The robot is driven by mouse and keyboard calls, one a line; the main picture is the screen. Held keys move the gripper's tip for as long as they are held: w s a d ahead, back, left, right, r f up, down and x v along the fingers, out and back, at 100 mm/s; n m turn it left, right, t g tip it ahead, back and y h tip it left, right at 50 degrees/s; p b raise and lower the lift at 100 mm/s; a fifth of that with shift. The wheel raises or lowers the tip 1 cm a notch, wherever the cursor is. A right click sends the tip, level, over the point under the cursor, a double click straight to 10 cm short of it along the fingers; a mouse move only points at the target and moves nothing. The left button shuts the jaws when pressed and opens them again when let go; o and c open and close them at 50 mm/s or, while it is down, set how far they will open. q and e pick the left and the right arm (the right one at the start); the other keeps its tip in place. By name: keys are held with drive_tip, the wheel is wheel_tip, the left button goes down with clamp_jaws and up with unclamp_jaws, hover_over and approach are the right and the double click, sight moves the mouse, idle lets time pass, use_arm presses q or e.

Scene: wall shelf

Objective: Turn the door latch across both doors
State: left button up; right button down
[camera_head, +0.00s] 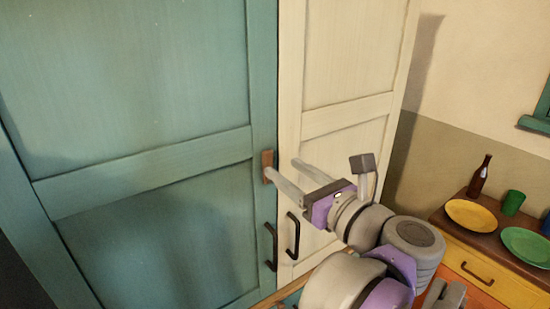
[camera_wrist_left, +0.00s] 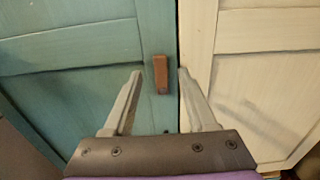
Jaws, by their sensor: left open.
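The door latch (camera_head: 267,160) is a small brown block on the teal door (camera_head: 150,130), close to the seam with the cream door (camera_head: 335,85). In the left wrist view the latch (camera_wrist_left: 160,75) stands upright, wholly on the teal side. Both doors look shut. My left gripper (camera_head: 282,167) is open in front of the latch. In the left wrist view its fingertips lie on either side of the latch, one over the teal door and one near the seam. I cannot tell whether either finger touches it. My right gripper is not identifiable in view.
Two dark door handles (camera_head: 292,236) sit below the latch, one on each door. At the right stands a low cabinet (camera_head: 490,283) with a yellow plate (camera_head: 468,214), a green plate (camera_head: 526,245), a green cup (camera_head: 512,202) and a brown bottle (camera_head: 480,176).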

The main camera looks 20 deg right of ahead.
sight(269, 157)
use_arm(q)
drive_tip(key=shift+x, duration=2.25)
drive_tip(key=shift+c, duration=0.3)
clamp_jaws()
